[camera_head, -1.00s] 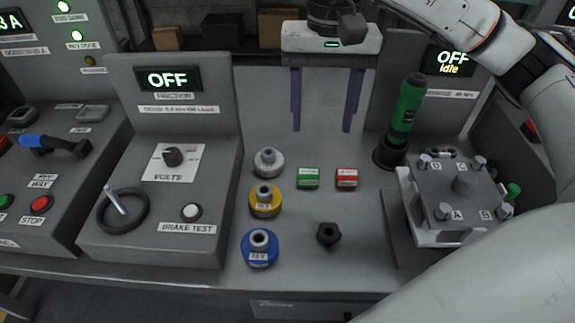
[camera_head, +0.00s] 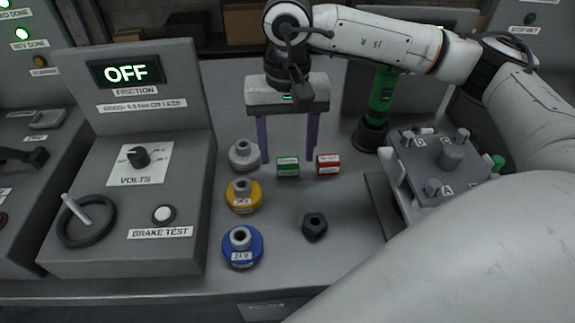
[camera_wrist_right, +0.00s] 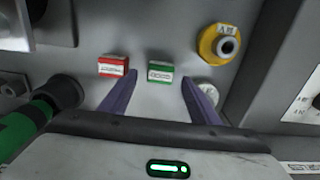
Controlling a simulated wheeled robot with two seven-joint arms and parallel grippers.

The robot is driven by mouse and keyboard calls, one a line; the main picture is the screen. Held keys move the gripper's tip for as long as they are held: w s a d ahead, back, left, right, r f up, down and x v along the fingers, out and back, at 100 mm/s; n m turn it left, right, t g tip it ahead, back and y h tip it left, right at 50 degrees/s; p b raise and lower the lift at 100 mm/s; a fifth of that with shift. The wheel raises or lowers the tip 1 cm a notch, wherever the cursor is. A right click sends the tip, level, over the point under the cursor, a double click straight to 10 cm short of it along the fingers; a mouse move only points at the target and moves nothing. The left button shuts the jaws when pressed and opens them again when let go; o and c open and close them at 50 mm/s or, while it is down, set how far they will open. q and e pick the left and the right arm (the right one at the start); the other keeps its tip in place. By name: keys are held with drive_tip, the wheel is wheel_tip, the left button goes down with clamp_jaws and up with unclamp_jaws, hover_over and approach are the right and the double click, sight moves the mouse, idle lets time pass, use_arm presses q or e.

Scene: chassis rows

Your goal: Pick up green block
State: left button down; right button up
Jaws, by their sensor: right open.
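The green block (camera_head: 288,167) lies on the grey bench top, with a white label on its front face. A red block (camera_head: 328,164) lies just right of it. My right gripper (camera_head: 286,157) is open, its two purple fingers pointing down above and behind the blocks. In the right wrist view the green block (camera_wrist_right: 160,72) shows ahead of the gap between the fingers (camera_wrist_right: 160,92), not touching either finger. The red block (camera_wrist_right: 113,67) is left of it there, beyond the left finger. My left gripper is not in view.
Grey, yellow (camera_head: 243,195) and blue (camera_head: 242,246) round connectors stand in a column left of the green block. A black hex piece (camera_head: 314,226) lies in front. A green tool (camera_head: 380,100) stands in a black holder at right, near a grey fixture (camera_head: 440,165).

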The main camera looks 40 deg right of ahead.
drive_tip(key=shift+f, duration=0.55)
drive_tip(key=c, duration=1.1)
drive_tip(key=shift+c, duration=0.2)
